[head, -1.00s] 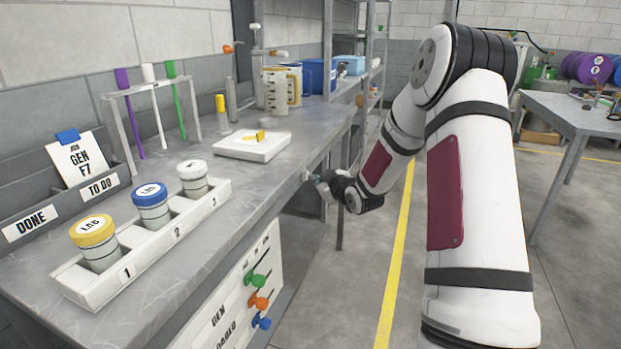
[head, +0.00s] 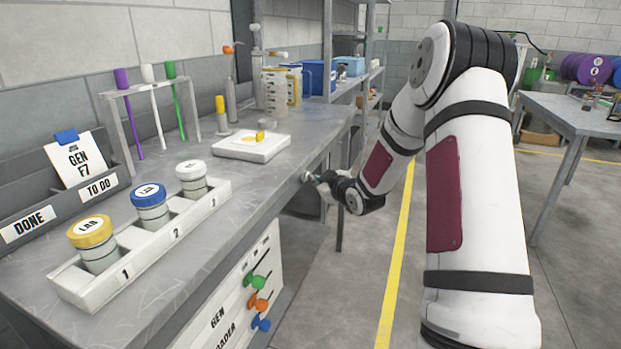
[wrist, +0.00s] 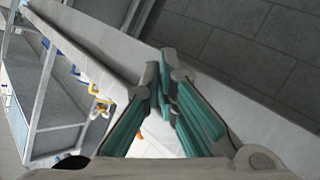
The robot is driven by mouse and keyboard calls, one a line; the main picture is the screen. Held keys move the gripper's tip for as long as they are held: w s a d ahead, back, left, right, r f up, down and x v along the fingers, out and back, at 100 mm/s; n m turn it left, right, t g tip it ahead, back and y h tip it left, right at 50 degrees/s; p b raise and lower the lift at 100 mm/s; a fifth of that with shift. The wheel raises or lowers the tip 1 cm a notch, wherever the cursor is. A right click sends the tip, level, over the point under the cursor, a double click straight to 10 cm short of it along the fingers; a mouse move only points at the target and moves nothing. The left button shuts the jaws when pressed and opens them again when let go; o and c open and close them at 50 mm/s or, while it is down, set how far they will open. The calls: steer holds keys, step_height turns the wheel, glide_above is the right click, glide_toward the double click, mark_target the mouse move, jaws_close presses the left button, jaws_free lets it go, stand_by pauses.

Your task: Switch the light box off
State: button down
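A flat white box (head: 251,147), which I take to be the light box, lies on the grey workbench with a yellow piece on top. I cannot tell from its pale top whether it is lit. My gripper (head: 307,177) is low at the bench's front edge, to the right of and below the box. A small pale spot shows at its tips against that edge; I cannot make out a switch. In the wrist view my gripper (wrist: 172,68) has its teal-padded fingers together at the tips, with nothing visible between them, close to the bench edge.
A white rack (head: 205,207) with lidded jars stands at the front of the bench (head: 60,262). Coloured knobs (head: 258,300) stick out from a panel below the bench. Open floor lies right of the bench, before another table (head: 570,108).

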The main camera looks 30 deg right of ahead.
steer(key=shift+s+d+p, duration=0.3)
steer(key=shift+s+d, duration=0.5)
steer(key=shift+s, duration=0.3)
steer(key=shift+s+d+p, duration=0.3)
steer(key=shift+s+d, duration=0.5)
steer(key=shift+s, duration=0.25)
steer(key=s+a+r+m+g+h, duration=0.1)
steer(key=s+a+r+g, duration=0.3)
steer(key=s+a+r, duration=0.3)
steer(key=s+a+r+m+g+h, duration=0.1)
steer(key=s+a+r+m+g, duration=0.2)
steer(key=s+a, duration=0.5)
steer(key=s+a+r+g+y, duration=0.1)
steer(key=s+a+g+y, duration=0.15)
steer(key=s+a, duration=0.9)
steer(key=s+a+r+g+y, duration=0.15)
steer(key=s+g, duration=0.25)
steer(key=s, duration=1.7)
step_height(320, 180, up, 19)
steer(key=t+p, duration=0.3)
steer(key=p, duration=1.4)
steer(key=shift+w+a+m+h+p, duration=0.15)
steer(key=shift+w+m+h+p, duration=0.2)
steer(key=shift+w+h, duration=0.1)
